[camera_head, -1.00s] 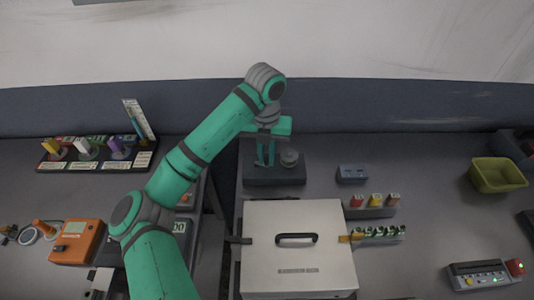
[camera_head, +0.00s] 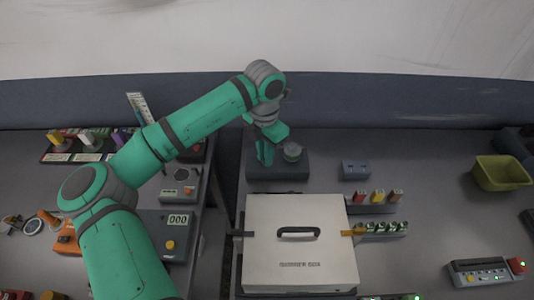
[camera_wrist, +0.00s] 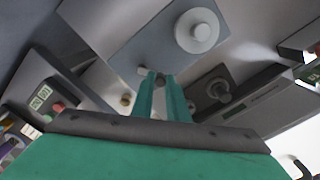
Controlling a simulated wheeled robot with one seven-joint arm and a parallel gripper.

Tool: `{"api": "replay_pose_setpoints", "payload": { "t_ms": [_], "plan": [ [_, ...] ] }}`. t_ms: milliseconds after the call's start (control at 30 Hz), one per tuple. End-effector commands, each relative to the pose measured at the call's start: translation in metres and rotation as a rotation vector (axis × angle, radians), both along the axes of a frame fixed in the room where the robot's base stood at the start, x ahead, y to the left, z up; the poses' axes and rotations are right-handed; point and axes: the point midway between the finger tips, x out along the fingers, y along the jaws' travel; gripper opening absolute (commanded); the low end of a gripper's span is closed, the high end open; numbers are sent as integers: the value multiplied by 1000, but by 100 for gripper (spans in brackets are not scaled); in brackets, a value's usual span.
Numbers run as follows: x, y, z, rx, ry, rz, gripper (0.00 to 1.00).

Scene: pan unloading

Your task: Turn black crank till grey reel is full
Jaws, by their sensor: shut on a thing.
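The grey reel (camera_head: 292,152) stands on a dark base (camera_head: 298,170) at the back of the table. In the wrist view the reel (camera_wrist: 197,31) appears as a pale round disc on its plate, beyond my fingertips. My gripper (camera_head: 265,157) points down at the left part of that base, beside the reel. In the wrist view my gripper (camera_wrist: 160,78) is shut on a small dark knob (camera_wrist: 160,81), which looks like the black crank's handle. The rest of the crank is mostly hidden by my fingers. I cannot tell how full the reel is.
A white case (camera_head: 300,262) with a black handle lies in front of the base. A small blue-grey block (camera_head: 355,169) and coloured pieces (camera_head: 378,197) are to the right. A yellow-green bin (camera_head: 502,174) is far right. A counter reading 000 (camera_head: 178,219) is left.

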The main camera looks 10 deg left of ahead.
Motion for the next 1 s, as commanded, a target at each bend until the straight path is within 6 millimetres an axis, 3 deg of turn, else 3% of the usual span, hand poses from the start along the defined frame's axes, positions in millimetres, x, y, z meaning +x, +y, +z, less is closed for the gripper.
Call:
{"api": "replay_pose_setpoints", "payload": {
  "t_ms": [633, 667, 733, 1000],
  "plan": [
    [0, 0, 0, 3, 0, -37, 0],
    [0, 0, 0, 3, 0, -37, 18],
    [0, -1, 0, 3, 0, -37, 33],
    [0, -1, 0, 1, 0, -37, 33]
  ]
}}
